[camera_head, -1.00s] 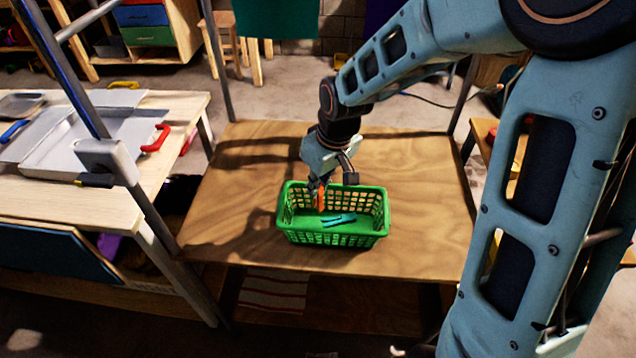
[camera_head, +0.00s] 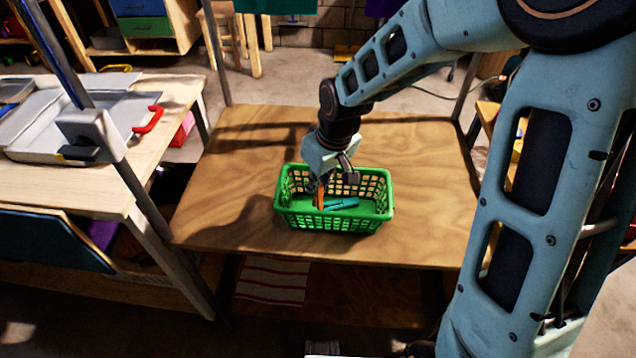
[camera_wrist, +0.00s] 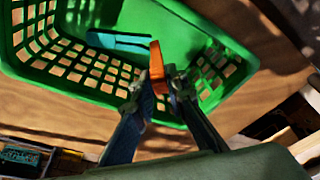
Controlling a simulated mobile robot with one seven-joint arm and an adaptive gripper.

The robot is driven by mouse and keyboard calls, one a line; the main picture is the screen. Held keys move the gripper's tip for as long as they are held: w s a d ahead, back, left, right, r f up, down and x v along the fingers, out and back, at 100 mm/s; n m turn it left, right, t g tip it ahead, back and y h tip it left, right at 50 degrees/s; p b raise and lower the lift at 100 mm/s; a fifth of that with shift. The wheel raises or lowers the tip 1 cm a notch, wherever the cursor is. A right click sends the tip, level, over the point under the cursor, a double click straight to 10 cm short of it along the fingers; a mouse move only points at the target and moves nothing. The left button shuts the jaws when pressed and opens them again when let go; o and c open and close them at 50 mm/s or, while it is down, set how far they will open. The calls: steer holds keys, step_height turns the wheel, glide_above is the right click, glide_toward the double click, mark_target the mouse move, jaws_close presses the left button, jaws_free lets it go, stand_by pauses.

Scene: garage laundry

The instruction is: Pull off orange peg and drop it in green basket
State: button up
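The green basket (camera_head: 335,221) stands on the wooden table top, and it also shows in the wrist view (camera_wrist: 105,85). A blue-green peg (camera_head: 341,204) lies on the basket floor; the wrist view shows it too (camera_wrist: 118,40). My gripper (camera_head: 321,187) points down inside the basket, towards its left side. The orange peg (camera_wrist: 156,60) stands out from between my two fingertips (camera_wrist: 158,88), which are closed on it. The head view shows the orange peg (camera_head: 320,199) roughly upright beside the blue-green peg. Whether its lower end touches the basket floor is unclear.
The wooden table top (camera_head: 240,190) is bare around the basket. At left, a workbench (camera_head: 90,190) holds a grey tray with a red handle (camera_head: 148,120). A metal post (camera_head: 150,210) stands between the workbench and the table.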

steer(key=o, duration=0.4)
